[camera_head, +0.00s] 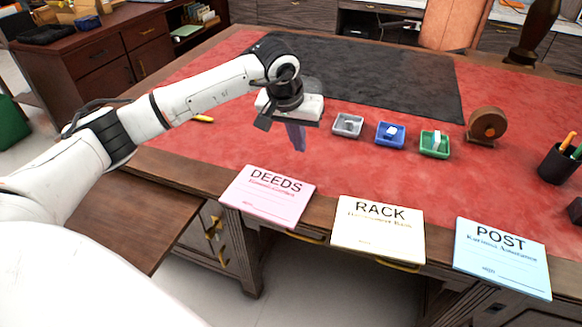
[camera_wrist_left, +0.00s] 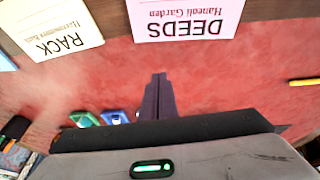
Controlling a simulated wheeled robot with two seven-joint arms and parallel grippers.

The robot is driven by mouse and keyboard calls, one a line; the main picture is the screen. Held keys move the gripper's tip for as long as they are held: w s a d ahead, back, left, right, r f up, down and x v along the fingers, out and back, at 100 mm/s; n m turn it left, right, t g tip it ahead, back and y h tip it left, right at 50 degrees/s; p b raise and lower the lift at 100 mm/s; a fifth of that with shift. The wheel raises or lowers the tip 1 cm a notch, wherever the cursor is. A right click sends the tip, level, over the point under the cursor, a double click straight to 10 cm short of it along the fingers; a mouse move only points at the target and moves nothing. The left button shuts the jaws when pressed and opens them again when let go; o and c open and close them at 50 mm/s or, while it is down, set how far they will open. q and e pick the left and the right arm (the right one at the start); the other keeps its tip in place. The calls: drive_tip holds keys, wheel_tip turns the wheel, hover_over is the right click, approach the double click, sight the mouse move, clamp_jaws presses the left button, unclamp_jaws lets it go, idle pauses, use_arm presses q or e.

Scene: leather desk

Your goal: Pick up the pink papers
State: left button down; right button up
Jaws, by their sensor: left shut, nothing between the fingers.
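The pink papers (camera_head: 268,197), marked DEEDS, lie flat at the front edge of the desk, left of the other papers. They also show at the top of the left wrist view (camera_wrist_left: 190,18), upside down. My left gripper (camera_head: 298,148) hangs above the red desk top, behind the pink papers and apart from them. Its dark fingers (camera_wrist_left: 158,90) are together and hold nothing. My right gripper is not in view.
Yellow RACK papers (camera_head: 378,230) and blue POST papers (camera_head: 502,257) lie to the right along the front edge. Grey (camera_head: 348,125), blue (camera_head: 390,134) and green (camera_head: 435,144) trays stand behind. A pen cup (camera_head: 558,163) stands far right. A yellow pencil (camera_head: 203,119) lies left.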

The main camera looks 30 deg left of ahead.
use_arm(q)
drive_tip(key=shift+y, duration=0.3)
drive_tip(key=x, duration=0.3)
drive_tip(key=a+x, duration=0.1)
drive_tip(key=x, duration=0.2)
drive_tip(key=a+x, duration=0.1)
drive_tip(key=x, duration=0.2)
drive_tip(key=shift+s+f+p, duration=0.1)
drive_tip(key=shift+p, duration=0.25)
drive_tip(key=shift+s+f, duration=0.15)
drive_tip(key=shift+s, duration=0.1)
drive_tip(key=shift+s+d+p, duration=0.25)
drive_tip(key=shift+s+p, duration=0.2)
drive_tip(key=shift+s, duration=0.35)
drive_tip(key=shift+s+d+p, duration=0.2)
drive_tip(key=shift+s+p, duration=0.2)
drive_tip(key=shift+s, duration=0.4)
